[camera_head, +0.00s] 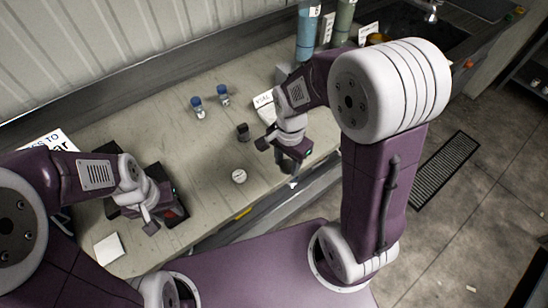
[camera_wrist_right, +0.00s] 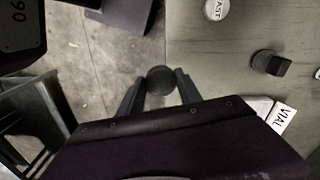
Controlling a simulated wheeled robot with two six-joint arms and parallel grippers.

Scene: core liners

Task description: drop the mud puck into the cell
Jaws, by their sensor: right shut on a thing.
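A dark round puck (camera_wrist_right: 160,80) sits between the fingertips of my right gripper (camera_wrist_right: 158,92) in the right wrist view, and the gripper is shut on it. In the head view my right gripper (camera_head: 288,170) hangs at the bench's front edge, to the right of a small white round tin (camera_head: 239,176). A small dark cylindrical piece (camera_head: 243,131) stands on the bench behind the tin; it also shows in the right wrist view (camera_wrist_right: 268,63). I cannot tell whether it is the cell. My left gripper (camera_head: 151,224) is low by a dark device (camera_head: 172,210); its finger gap is unclear.
Two blue-capped vials (camera_head: 197,106) stand further back on the bench (camera_head: 190,150). A white box marked VIAL (camera_head: 263,104) is behind my right gripper. A white square pad (camera_head: 109,248) lies at front left. Tall bottles (camera_head: 307,35) and a sink (camera_head: 455,40) are at the back right.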

